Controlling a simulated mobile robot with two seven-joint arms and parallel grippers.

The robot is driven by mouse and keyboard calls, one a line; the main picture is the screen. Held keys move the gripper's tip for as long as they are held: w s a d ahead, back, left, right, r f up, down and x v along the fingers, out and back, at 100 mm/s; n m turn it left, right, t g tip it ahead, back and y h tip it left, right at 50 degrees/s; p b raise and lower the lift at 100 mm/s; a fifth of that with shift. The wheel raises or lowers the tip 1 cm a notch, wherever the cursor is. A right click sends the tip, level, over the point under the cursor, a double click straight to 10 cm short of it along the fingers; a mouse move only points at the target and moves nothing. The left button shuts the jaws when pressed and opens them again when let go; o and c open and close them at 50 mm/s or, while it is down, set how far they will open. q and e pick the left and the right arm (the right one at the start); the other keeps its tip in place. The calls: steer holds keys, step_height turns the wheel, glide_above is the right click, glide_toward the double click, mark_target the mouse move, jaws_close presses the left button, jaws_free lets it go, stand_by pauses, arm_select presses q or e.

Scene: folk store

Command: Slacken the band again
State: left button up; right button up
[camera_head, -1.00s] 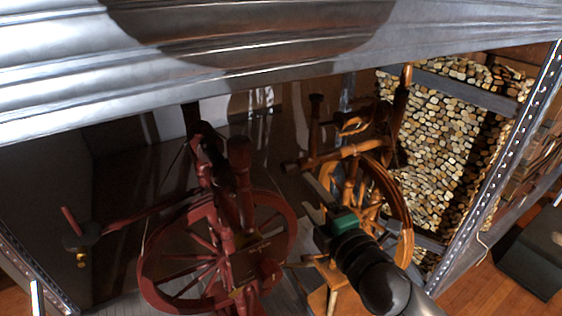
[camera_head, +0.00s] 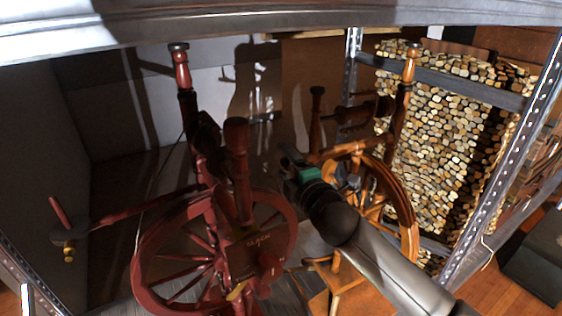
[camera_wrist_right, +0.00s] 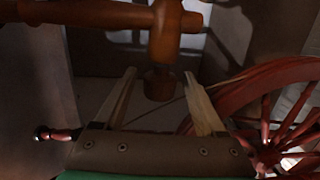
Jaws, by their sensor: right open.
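Two spinning wheels stand in the bay: a dark red one (camera_head: 240,248) at left and an orange-brown one (camera_head: 402,205) at right. My right gripper (camera_head: 286,165) is between their upper parts, just left of the orange-brown wheel's slanted bar. In the right wrist view its two fingers (camera_wrist_right: 163,100) are apart. A turned orange-brown wooden end (camera_wrist_right: 160,84) hangs from a bar between or beyond the fingertips; contact cannot be told. A thin cord-like line (camera_wrist_right: 155,110) runs behind the fingers; I cannot tell whether it is the band. My left gripper is not in view.
A metal shelf edge (camera_head: 250,25) crosses the top. Perforated metal posts (camera_head: 500,150) frame the bay. A pebble-like mosaic panel (camera_head: 440,125) stands behind the right wheel. The red wheel's rim (camera_wrist_right: 262,85) lies right of my fingers in the wrist view.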

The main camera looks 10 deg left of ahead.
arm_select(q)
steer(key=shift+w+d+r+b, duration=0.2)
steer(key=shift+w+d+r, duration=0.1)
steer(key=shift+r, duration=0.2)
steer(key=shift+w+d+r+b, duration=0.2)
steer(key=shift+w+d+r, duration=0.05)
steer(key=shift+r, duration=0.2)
arm_select(e)
steer(key=shift+x, duration=1.45)
jaws_close()
